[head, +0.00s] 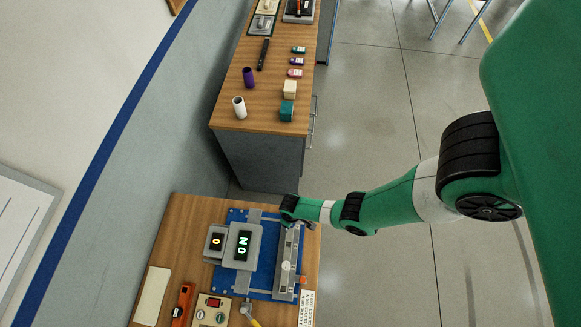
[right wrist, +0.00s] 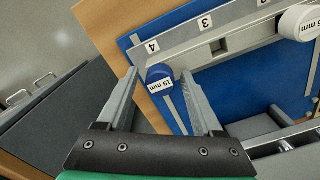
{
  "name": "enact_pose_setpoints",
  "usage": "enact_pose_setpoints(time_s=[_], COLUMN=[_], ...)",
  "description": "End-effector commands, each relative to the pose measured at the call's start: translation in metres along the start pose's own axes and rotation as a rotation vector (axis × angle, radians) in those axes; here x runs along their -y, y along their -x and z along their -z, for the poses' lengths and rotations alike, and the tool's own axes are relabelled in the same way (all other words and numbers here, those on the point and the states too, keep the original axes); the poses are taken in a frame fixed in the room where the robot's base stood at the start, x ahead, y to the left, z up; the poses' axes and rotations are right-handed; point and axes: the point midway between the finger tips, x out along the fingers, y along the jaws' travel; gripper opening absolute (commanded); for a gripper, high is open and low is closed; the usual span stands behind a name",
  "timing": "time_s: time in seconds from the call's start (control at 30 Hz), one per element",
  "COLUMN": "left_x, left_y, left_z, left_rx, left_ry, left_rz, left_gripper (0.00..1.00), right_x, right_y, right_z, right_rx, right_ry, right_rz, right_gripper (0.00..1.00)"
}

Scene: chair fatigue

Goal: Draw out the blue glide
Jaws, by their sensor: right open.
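The blue glide (right wrist: 160,73) with a "19 mm" label shows in the right wrist view. It sits at the near edge of the grey numbered rail (right wrist: 178,45), beside the mark 4. My right gripper (right wrist: 158,76) is open, its two fingers on either side of the blue glide with gaps visible; I cannot tell whether either touches it. In the head view my right gripper (head: 290,213) is over the far end of the rail (head: 293,245), and the blue glide is hidden there. My left gripper is not in view.
A white glide (right wrist: 297,20) sits further along the rail. An orange tool (head: 183,304) and a hammer (head: 249,313) lie nearby. A second bench (head: 260,110) holds several small parts.

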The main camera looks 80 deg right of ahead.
Motion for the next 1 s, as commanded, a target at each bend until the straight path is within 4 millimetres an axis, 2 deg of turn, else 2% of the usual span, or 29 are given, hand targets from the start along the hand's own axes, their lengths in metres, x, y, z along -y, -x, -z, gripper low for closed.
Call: enact_pose_setpoints(time_s=[0.07, 0.43, 0.67, 1.0], left_x=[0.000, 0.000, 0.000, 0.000], left_y=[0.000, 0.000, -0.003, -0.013], left_z=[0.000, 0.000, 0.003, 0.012], left_rx=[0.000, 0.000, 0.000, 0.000], left_ry=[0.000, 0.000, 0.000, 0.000], left_rz=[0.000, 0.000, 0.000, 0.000], left_gripper=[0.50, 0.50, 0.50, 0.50], right_x=[0.000, 0.000, 0.000, 0.000], right_y=[0.001, 0.000, 0.004, 0.018], right_z=[0.000, 0.000, 0.000, 0.000], right_rx=[0.000, 0.000, 0.000, 0.000], right_ry=[0.000, 0.000, 0.000, 0.000], right_rz=[0.000, 0.000, 0.000, 0.000], right_gripper=[0.68, 0.01, 0.00, 0.00])
